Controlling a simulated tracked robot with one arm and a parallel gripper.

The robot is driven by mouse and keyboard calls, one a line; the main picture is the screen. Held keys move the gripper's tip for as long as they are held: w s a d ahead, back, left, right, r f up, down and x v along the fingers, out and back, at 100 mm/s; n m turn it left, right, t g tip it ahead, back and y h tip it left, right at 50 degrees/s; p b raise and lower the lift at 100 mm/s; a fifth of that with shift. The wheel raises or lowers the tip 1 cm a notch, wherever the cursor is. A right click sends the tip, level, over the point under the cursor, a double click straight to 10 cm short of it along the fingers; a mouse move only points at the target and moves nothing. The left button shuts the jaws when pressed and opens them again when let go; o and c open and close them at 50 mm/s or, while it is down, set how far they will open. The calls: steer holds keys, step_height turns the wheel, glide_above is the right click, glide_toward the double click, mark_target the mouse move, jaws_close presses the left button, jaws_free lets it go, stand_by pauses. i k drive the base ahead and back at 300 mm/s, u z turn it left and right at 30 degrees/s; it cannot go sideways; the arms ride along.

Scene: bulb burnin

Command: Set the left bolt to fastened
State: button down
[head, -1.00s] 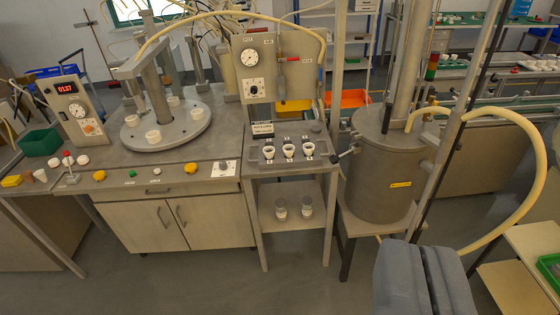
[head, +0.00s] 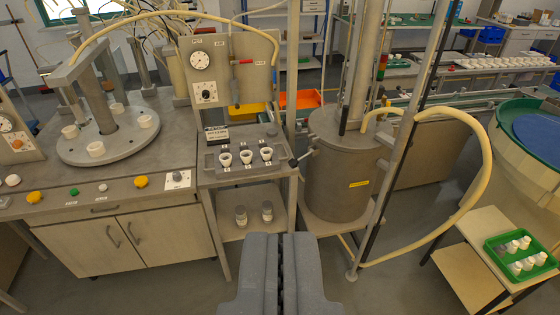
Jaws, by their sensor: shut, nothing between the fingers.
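My gripper (head: 281,242) is at the bottom middle of the head view, dark grey and shut, with nothing seen in it. It is in front of the bench and apart from everything. A grey cylindrical vessel (head: 341,185) stands behind it to the right, with a yellow label. A handle with a dark knob (head: 304,158) sticks out at the vessel's left upper side. I cannot tell whether this is the left bolt. No part is clearly readable as a bolt, and its fastened or loose state is too small to tell.
A small stand (head: 246,177) holds three white cups, below a gauge panel (head: 213,75). A bench with a round turntable (head: 108,150) is at left. A thick yellow hose (head: 486,165) loops at right. A green tray (head: 516,258) sits on a low table. Floor shows around my gripper.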

mark_target(293, 163)
steer(key=i, duration=0.85)
steer(key=z, duration=0.05)
